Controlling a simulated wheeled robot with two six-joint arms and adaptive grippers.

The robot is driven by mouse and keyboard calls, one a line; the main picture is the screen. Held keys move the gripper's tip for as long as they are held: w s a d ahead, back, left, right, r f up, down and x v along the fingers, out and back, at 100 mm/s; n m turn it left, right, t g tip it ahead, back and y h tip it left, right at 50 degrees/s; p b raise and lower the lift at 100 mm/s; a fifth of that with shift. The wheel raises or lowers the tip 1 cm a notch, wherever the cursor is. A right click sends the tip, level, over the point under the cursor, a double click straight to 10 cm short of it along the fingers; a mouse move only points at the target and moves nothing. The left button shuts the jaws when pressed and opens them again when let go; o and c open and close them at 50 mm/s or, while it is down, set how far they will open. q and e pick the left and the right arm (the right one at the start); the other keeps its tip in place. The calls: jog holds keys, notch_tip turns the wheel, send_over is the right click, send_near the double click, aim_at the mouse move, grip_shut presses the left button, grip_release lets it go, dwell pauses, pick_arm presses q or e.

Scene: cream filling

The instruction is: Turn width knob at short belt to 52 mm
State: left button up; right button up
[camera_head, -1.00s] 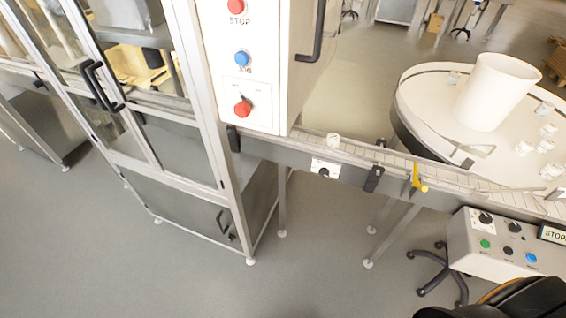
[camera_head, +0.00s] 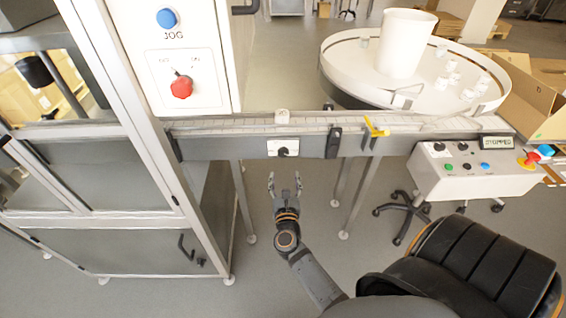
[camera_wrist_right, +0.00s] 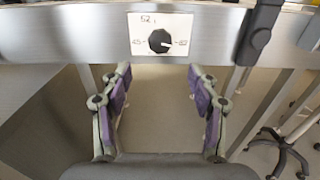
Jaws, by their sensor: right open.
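The width knob (camera_head: 286,152) is a small black dial on a white plate (camera_head: 272,147) on the front side of the short belt (camera_head: 225,126). In the right wrist view, the knob (camera_wrist_right: 160,41) sits at top centre. Its plate (camera_wrist_right: 179,22) reads 52 at the top and 45 at the left, with a blurred number at the right. The knob's white mark seems to point right, away from 52. My right gripper (camera_head: 284,177) is open and empty, below and in front of the knob, apart from it. Its purple-padded fingers (camera_wrist_right: 158,80) frame the space below the plate. My left gripper is out of view.
A black bracket (camera_head: 333,142) and a yellow lever (camera_head: 375,128) are on the belt right of the knob. A white jar (camera_head: 282,116) stands on the belt above it. A control box (camera_head: 470,175) is at the right, a glazed cabinet (camera_head: 100,170) at the left.

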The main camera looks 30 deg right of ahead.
aim_at(283, 155)
jog(key=p+x, duration=0.2)
jog(key=x, duration=0.8)
jog(key=shift+w+d, duration=0.15)
jog(key=shift+w, duration=0.15)
jog(key=c, duration=1.2)
